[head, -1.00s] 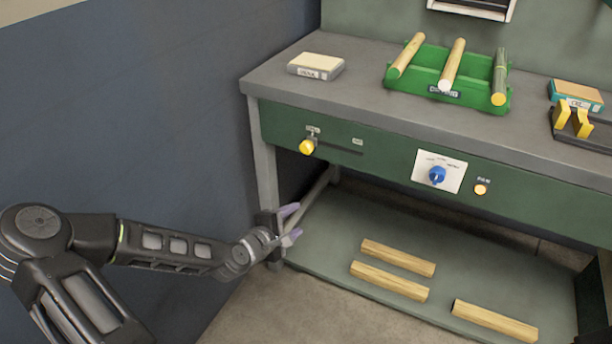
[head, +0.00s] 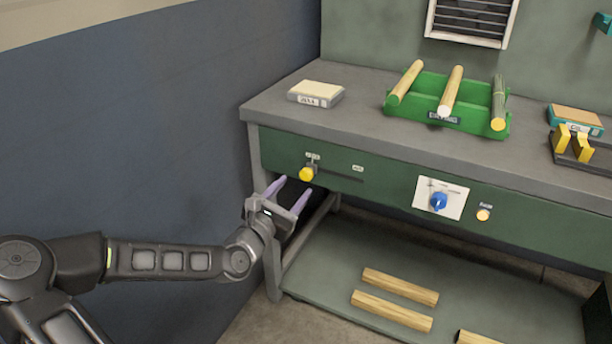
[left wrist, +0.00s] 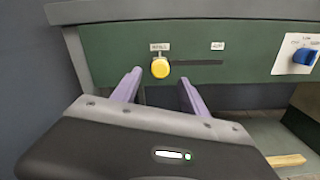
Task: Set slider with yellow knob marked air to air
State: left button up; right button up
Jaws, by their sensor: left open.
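The slider's yellow knob (head: 306,174) is at the left end of a dark horizontal slot in the green front panel of the bench. It also shows in the left wrist view (left wrist: 160,68). A small label (left wrist: 160,47) sits above the knob and another label (left wrist: 217,46) sits above the slot's right part; the lettering is too small to read surely. My left gripper (head: 288,195) is open and empty, its two purple fingers pointing at the panel just below and in front of the knob. In the wrist view the knob appears between the fingertips, not touched. My right gripper is not in view.
A blue rotary knob (head: 438,202) on a white plate and a lit round button (head: 483,215) are to the right on the panel. The grey benchtop (head: 345,118) overhangs the slot. Wood pieces (head: 400,285) lie on the lower shelf. A wall is at the left.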

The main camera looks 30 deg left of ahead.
aim_at(304, 177)
pick_arm(q)
jog(key=w+b, duration=0.2)
jog(key=w, duration=0.5)
jog(key=shift+w, duration=0.15)
jog(key=shift+c, duration=0.4)
grip_shut()
dwell(0.9)
